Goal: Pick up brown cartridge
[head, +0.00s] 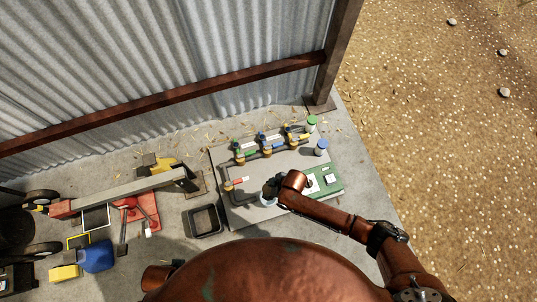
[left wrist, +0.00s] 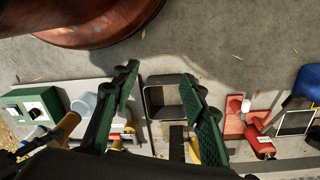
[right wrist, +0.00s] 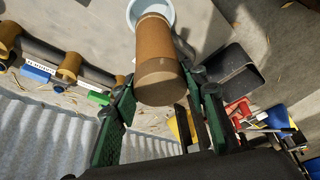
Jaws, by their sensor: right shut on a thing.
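The brown cartridge (right wrist: 158,55) is a plain cylinder in the right wrist view, with its near end toward the camera. My right gripper (right wrist: 158,84) has its two green fingers on either side of the cartridge and is shut on it. A pale blue cup (right wrist: 136,10) shows behind the cartridge's far end; whether they touch I cannot tell. In the head view my right gripper (head: 270,188) is over the cup (head: 267,201) and hides the cartridge. My left gripper (left wrist: 160,73) is open and empty, its green fingers wide apart in the left wrist view.
A grey board (head: 222,157) carries pipes with coloured valves (head: 267,150) and a green box (head: 327,181). A black bin (head: 203,220) stands left of it. A red jack (head: 140,212) and blue can (head: 96,256) lie further left. A corrugated wall (head: 170,65) rises behind.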

